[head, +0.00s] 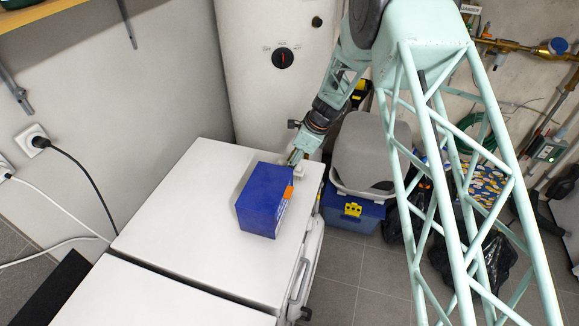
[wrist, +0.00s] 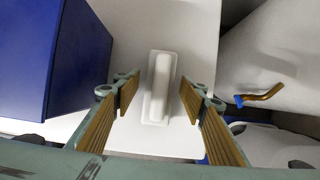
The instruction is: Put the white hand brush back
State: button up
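The white hand brush (wrist: 161,85) lies on the white top of an appliance (head: 190,215). In the wrist view it is a pale oblong block with a raised ridge, lying lengthwise between my fingers. My gripper (wrist: 160,93) is open, with one finger on each side of the brush and a gap on both sides. In the head view my gripper (head: 295,158) is low over the far right corner of the appliance top. A small white part of the brush (head: 301,172) shows beside it there; the rest is hidden.
A blue box (head: 262,205) stands on the same top, close to my gripper; it fills the left of the wrist view (wrist: 50,60). A white tank (head: 275,90) rises behind.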

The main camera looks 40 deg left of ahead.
jog(key=shift+r, duration=0.15)
jog(key=v, duration=1.1)
jog(key=shift+d+r, duration=0.1)
jog(key=shift+r, duration=0.15)
jog(key=shift+d+r, duration=0.1)
jog(key=shift+r, duration=0.1)
dwell(0.9)
